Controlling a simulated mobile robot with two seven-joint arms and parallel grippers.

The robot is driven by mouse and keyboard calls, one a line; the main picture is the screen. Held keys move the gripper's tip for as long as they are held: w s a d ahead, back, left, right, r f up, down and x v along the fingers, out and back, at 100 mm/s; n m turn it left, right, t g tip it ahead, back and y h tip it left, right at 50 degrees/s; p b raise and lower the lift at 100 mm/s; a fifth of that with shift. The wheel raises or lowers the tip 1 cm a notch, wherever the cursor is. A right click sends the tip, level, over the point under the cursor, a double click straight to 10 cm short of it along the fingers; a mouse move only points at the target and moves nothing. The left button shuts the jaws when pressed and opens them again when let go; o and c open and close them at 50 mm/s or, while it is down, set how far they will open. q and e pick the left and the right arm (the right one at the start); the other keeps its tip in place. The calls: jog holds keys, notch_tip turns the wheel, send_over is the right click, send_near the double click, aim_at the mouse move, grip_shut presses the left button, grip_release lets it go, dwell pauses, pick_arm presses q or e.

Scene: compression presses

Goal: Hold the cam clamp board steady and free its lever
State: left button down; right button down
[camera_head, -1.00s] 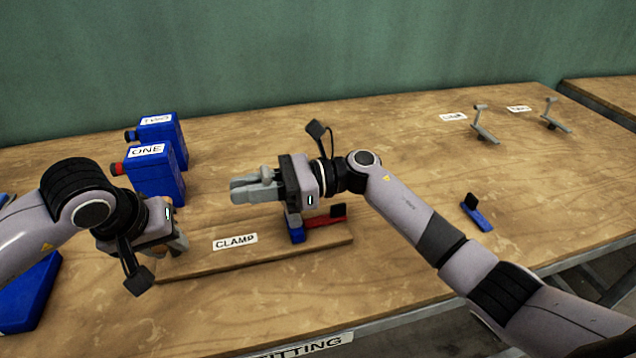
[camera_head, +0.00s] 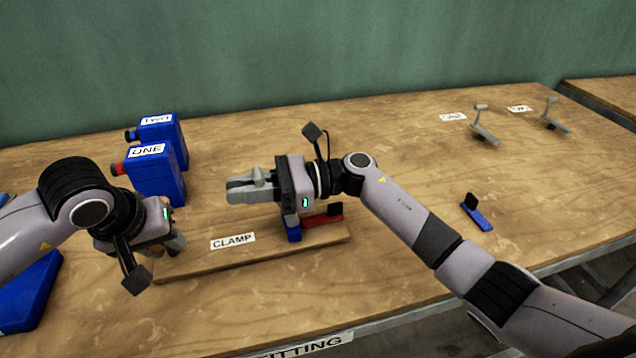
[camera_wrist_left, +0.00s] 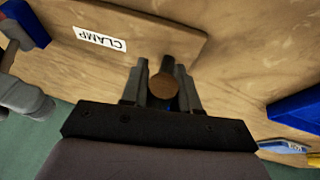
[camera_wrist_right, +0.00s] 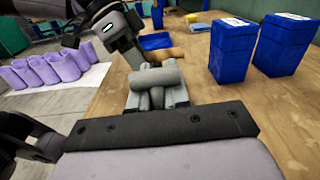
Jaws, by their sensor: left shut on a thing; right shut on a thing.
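The clamp board (camera_head: 205,262) lies flat on the bench, with a CLAMP label (camera_head: 232,240) on its top. My left gripper (camera_head: 176,242) is at the board's left end. In the left wrist view it is shut on a round brown-topped peg (camera_wrist_left: 165,82) beside the board's edge. My right gripper (camera_head: 238,190) is above the board, its fingers pointing left. In the right wrist view it is shut on a grey bar-shaped lever (camera_wrist_right: 157,74). A blue block (camera_head: 294,232) and a red part (camera_head: 320,220) with a black pad show at the board's right; my right gripper hides the rest of the clamp.
Two blue containers, one labelled ONE (camera_head: 155,178), stand behind the board. A blue piece with a black block (camera_head: 477,214) lies at right. Two grey toggle levers (camera_head: 485,127) stand at the back right. The bench between is clear.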

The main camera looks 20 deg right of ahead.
pick_arm(q)
jog(key=shift+s+d+r+h, duration=0.1)
jog(key=shift+d+r+h, duration=0.05)
jog(key=shift+d, duration=0.25)
jog(key=shift+s+d+r+h, duration=0.1)
jog(key=shift+d+h, duration=0.05)
jog(key=shift+d, duration=0.25)
pick_arm(e)
jog(key=c, duration=1)
grip_release()
jog(key=shift+s+a+f, duration=0.4)
jog(key=shift+a+f, duration=0.2)
jog(key=shift+f, duration=0.2)
pick_arm(q)
jog(key=shift+w+a+f, duration=0.2)
jog(key=shift+w+a, duration=0.1)
pick_arm(e)
jog(key=d, duration=0.8)
jog(key=d+r, duration=0.1)
jog(key=d, duration=0.4)
jog(key=shift+w, duration=0.2)
pick_arm(q)
jog(key=c, duration=0.8)
grip_release()
pick_arm(e)
jog(key=shift+r, duration=0.1)
